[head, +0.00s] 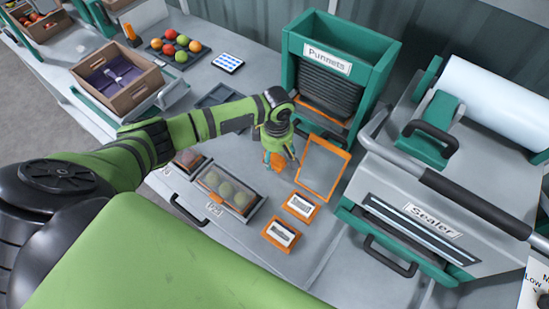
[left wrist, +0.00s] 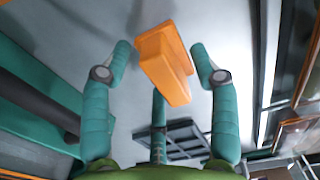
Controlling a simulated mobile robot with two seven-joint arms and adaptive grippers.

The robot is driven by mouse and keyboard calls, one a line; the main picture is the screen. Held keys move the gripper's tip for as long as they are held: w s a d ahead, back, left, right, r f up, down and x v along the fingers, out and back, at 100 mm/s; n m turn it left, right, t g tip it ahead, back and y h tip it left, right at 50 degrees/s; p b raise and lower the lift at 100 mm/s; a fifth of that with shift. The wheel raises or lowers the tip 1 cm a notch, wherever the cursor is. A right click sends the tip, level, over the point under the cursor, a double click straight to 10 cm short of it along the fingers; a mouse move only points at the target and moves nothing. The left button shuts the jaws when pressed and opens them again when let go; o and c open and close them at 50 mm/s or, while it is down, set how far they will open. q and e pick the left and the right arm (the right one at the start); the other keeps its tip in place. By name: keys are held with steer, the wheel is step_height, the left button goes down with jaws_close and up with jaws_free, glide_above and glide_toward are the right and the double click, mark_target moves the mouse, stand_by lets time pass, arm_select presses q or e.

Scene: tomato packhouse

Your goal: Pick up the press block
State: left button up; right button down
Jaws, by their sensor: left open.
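The press block, an orange block (left wrist: 165,62), shows in the left wrist view between the fingertips of my left gripper (left wrist: 161,58). The teal fingers are spread apart, with gaps on both sides of the block, and hold nothing. In the head view my left gripper (head: 281,148) points down at the bench, and part of the orange block (head: 277,161) shows at its fingers. The fingers and wrist partly hide the block there. My right gripper is not in view.
An orange-framed panel (head: 322,167) lies close right of the gripper. Two orange-edged labelled items (head: 281,234) and a clear-lidded punnet (head: 228,191) are nearer. The green Punnets dispenser (head: 375,46) stands behind; the sealer (head: 435,222) stands right. A grey tray (left wrist: 180,138) lies nearby.

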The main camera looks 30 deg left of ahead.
mark_target(279, 157)
arm_select(q)
jaws_close()
steer(key=shift+r, duration=0.4)
steer(key=r, duration=0.2)
steer(key=d+r+b, duration=0.1)
steer(key=shift+s+r, duration=0.3)
steer(key=shift+r, duration=0.1)
steer(key=s+d+r+b, duration=0.1)
steer(key=s+d+r, duration=0.5)
steer(key=d, duration=0.2)
steer(key=shift+s+d+r, duration=0.2)
steer(key=shift+s+r, duration=0.05)
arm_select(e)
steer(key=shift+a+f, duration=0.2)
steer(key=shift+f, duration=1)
